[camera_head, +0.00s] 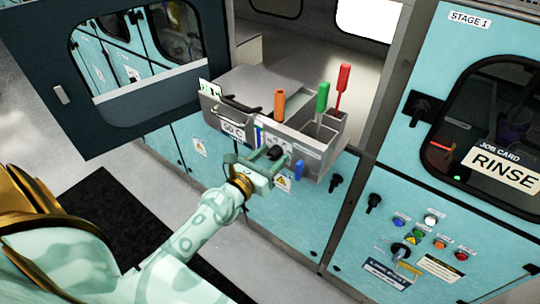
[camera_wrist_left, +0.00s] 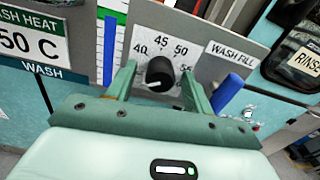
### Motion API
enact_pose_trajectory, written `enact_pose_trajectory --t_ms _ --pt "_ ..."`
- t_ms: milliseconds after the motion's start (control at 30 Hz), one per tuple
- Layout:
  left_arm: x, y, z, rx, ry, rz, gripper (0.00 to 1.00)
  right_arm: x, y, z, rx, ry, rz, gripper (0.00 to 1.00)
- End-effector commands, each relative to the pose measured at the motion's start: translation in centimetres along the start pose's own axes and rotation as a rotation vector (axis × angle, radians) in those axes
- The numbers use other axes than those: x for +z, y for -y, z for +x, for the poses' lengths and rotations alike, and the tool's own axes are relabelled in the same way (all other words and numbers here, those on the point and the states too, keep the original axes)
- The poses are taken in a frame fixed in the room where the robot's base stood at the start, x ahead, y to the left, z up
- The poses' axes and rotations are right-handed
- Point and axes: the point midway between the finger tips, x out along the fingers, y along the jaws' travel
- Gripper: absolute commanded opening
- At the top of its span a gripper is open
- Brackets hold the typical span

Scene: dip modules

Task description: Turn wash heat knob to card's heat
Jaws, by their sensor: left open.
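The black wash heat knob (camera_wrist_left: 160,72) sits on a white dial plate (camera_wrist_left: 140,32) marked 40, 45, 50 and 55. A pale mark shows low on its face, but I cannot tell which number it points to. In the head view the knob (camera_head: 275,152) is on the front of a grey box. My left gripper (camera_wrist_left: 158,76) is open, one finger on each side of the knob; contact cannot be told. The gripper (camera_head: 269,162) also shows in the head view. The heat card (camera_head: 233,126) reads "50 C"; it is partly cut off in the left wrist view (camera_wrist_left: 28,42).
A blue lever (camera_wrist_left: 227,92) is just right of the gripper, under the WASH FILL label (camera_wrist_left: 230,54). The grey box (camera_head: 318,165) holds orange (camera_head: 279,104), green (camera_head: 322,97) and red (camera_head: 343,85) handles. A dark open door (camera_head: 60,100) stands left.

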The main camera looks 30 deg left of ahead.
Motion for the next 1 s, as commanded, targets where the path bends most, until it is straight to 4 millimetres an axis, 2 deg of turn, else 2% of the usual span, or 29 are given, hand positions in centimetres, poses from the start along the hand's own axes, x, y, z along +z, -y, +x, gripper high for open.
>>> enact_pose_trajectory --t_ms 100,133,200,300,667,1000 --pt "-0.02 0.01 -0.02 0.000 0.000 0.000 0.52 0.03 0.00 0.01 0.000 0.001 0.000 0.00" --pt "-0.01 0.01 -0.03 0.000 0.000 0.000 0.49 0.03 0.01 0.01 0.000 0.001 0.000 0.00" --pt "-0.01 0.01 -0.04 0.000 0.000 0.000 0.30 0.03 0.01 0.01 0.000 0.001 0.000 0.00" --pt "0.00 0.01 -0.04 0.000 0.000 0.000 0.07 0.03 0.02 0.01 0.000 0.001 0.000 0.00" --pt "0.00 0.01 -0.06 -0.001 0.000 0.043 0.07 -0.03 0.23 0.10 -0.003 0.000 0.002 0.00" --pt "0.03 0.02 -0.05 -0.001 0.001 0.271 0.07 -0.07 0.41 0.35 -0.005 -0.001 0.003 0.00"
